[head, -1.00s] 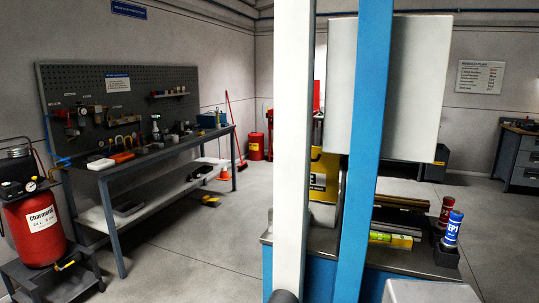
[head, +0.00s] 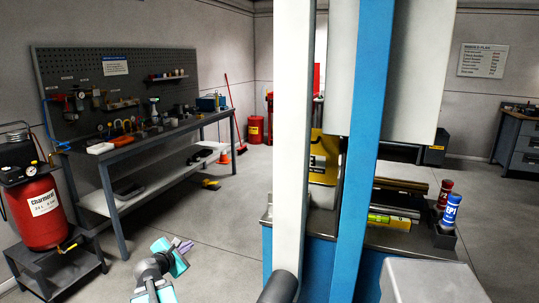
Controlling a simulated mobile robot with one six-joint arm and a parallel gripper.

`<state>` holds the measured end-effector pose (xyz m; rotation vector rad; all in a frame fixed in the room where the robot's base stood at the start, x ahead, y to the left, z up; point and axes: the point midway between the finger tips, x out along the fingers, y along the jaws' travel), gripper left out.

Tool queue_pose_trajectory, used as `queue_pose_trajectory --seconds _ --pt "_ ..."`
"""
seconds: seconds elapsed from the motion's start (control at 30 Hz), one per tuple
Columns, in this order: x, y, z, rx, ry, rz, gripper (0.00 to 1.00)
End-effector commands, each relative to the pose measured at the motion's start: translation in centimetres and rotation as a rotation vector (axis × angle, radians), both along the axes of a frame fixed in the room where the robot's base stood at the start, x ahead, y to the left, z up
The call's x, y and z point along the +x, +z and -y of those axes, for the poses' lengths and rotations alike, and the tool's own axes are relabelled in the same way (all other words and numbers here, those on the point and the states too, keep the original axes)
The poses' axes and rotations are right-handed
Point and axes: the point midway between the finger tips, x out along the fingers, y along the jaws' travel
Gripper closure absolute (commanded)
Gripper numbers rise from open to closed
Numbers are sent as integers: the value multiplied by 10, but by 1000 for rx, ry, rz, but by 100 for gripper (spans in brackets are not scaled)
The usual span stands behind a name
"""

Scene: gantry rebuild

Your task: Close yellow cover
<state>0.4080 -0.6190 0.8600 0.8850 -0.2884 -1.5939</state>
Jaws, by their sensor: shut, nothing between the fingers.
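The yellow cover (head: 326,150) stands upright behind the white and blue posts in the head view. The posts hide much of it, and I cannot tell how far open it is. My gripper (head: 186,244), with purple fingertips on a teal and grey arm end, is low in the picture, left of the blue bench. It is shut and empty, well apart from the yellow cover.
A white post (head: 293,120) and a blue post (head: 362,150) stand close in front. A workbench (head: 135,160) and red tank (head: 42,208) stand left; open floor lies between.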

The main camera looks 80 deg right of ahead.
Motion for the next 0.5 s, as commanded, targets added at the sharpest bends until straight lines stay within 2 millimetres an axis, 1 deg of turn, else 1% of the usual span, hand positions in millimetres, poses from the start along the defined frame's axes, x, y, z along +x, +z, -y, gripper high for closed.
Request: queue_pose_trajectory --seconds 0.03,0.07,0.1,0.17,0.2,0.27,0.33,0.5 --pt "-16 25 16 -49 -3 -35 100" --pt "-23 39 24 -76 -3 -60 100" --pt "-35 57 34 -112 -2 -94 100" --pt "-52 84 48 -163 -5 -150 100" --pt "-64 102 56 -198 -8 -189 100" --pt "-83 130 67 -246 -16 -248 100" --pt "-106 162 78 -302 -27 -324 100" --pt "-162 237 96 -418 -68 -520 100"
